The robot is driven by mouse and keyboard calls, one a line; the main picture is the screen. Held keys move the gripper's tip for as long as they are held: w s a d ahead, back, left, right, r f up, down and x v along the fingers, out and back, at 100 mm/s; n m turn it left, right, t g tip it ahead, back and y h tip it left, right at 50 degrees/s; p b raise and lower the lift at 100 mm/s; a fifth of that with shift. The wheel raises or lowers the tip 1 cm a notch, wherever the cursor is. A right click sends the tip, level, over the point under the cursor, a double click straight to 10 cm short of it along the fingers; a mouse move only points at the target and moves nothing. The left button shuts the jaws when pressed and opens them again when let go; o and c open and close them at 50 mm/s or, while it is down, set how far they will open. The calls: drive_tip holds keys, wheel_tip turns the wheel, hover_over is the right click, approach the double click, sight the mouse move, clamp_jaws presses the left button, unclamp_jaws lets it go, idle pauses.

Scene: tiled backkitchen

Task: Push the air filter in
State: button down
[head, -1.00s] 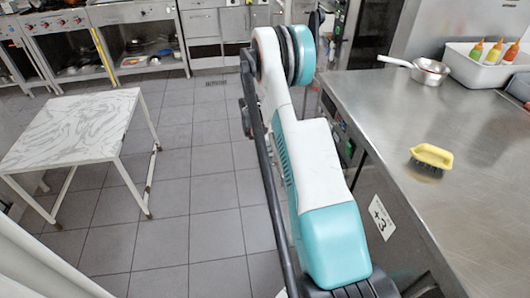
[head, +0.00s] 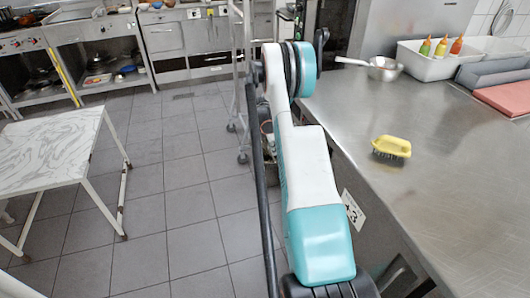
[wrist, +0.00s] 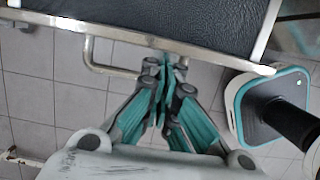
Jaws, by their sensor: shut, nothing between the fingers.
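In the wrist view, my gripper (wrist: 165,92) is shut, with its teal fingers together and nothing between them. Its tips reach the metal front edge of a dark, textured flat panel (wrist: 190,14), which may be the air filter; I cannot tell for sure. A U-shaped metal handle (wrist: 88,52) projects from that edge, just left of and around the fingertips. I cannot tell whether the fingers touch the edge or the handle. In the head view my arm hides the gripper, and no air filter can be made out.
A steel counter (head: 450,200) runs along the right, with a yellow brush (head: 391,147), a pan (head: 388,68) and a white bin (head: 430,62) of sauce bottles. A marble-topped table (head: 50,145) stands left. Tiled floor (head: 165,215) between them is clear. A wheeled rack (head: 238,100) stands behind.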

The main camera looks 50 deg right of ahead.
drive_tip(key=shift+s+d, duration=0.25)
drive_tip(key=shift+d, duration=0.25)
